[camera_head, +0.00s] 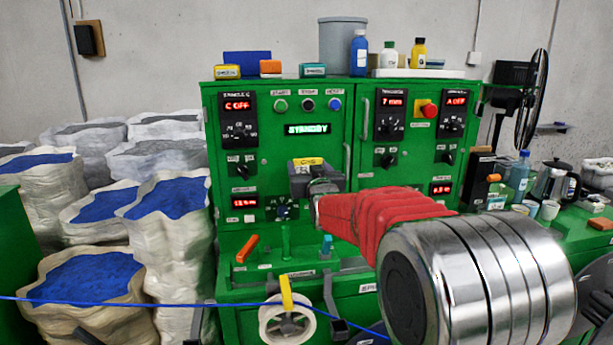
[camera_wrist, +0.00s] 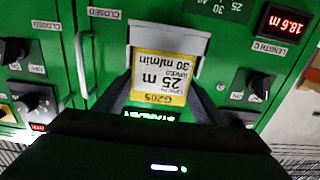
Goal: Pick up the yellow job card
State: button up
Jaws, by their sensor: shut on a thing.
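The yellow job card (camera_wrist: 160,78) is yellow-edged with a white face and printed text, upside down in the wrist view. It stands between the two dark fingers of my gripper (camera_wrist: 158,95), which is shut on it. In the head view the card's yellow top (camera_head: 307,161) shows above my gripper (camera_head: 305,180), in front of the green cabinet (camera_head: 270,160). A grey holder (camera_wrist: 190,62) is behind the card in the wrist view. I cannot tell whether the card still touches it. My gripper hides the card's lower part in the head view.
The cabinet front carries knobs, buttons and red displays (camera_head: 238,105). A blue cable (camera_head: 130,302) runs low across the front, by a white reel (camera_head: 287,325). White sacks (camera_head: 165,230) stand at left. Bottles and cups (camera_head: 540,210) stand on the right bench.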

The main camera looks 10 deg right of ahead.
jog(key=shift+r, duration=0.1)
notch_tip(320, 180, up, 10)
jog(key=shift+f, duration=0.1)
dwell(0.4)
jog(key=shift+s, duration=0.15)
dwell(0.5)
